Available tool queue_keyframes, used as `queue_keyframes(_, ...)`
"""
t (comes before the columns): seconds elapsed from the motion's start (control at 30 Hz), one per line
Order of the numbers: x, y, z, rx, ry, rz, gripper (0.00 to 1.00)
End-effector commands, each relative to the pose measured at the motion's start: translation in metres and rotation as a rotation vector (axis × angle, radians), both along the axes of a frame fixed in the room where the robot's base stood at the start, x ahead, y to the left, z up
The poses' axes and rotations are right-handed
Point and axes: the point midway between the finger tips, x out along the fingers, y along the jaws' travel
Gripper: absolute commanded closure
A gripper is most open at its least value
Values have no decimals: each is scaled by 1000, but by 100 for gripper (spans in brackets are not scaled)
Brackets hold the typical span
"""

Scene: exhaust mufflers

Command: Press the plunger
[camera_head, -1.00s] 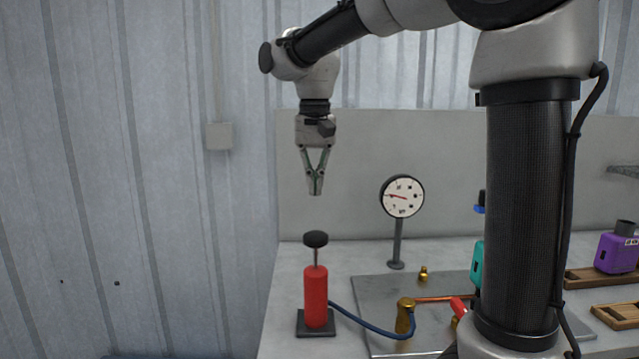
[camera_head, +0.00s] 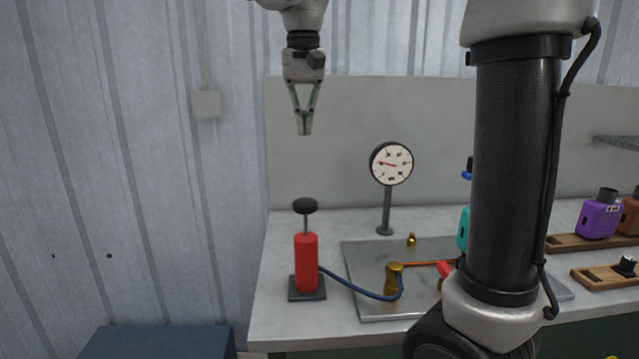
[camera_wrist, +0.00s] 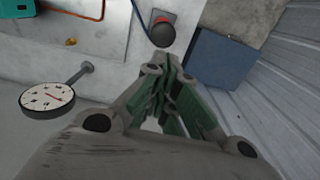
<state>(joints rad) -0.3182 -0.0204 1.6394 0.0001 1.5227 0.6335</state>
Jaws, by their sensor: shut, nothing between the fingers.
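A red pump (camera_head: 306,262) stands upright on a dark square base at the left end of the bench. Its plunger has a thin rod and a black round knob (camera_head: 305,206), which sits raised above the red body. In the wrist view the knob (camera_wrist: 162,33) shows just beyond the fingertips. My gripper (camera_head: 305,132) is shut and empty, pointing down above the knob with a clear gap between them. In the wrist view the gripper's fingers (camera_wrist: 172,70) are together. A round dial gauge (camera_head: 391,163) stands on a post to the right of the pump.
A blue hose (camera_head: 360,292) runs from the pump to a brass fitting (camera_head: 394,278) on a metal plate (camera_head: 365,312). A blue box (camera_head: 160,342) is on the left below the bench. A purple muffler-like part (camera_head: 600,218) sits at right.

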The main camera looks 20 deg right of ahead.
Motion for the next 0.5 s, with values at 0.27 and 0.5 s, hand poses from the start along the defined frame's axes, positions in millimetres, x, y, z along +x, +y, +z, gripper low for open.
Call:
queue_keyframes(0.27,0,0,-5,-1,1,0,100)
queue_keyframes(0.5,-1,0,-43,-2,5,0,100)
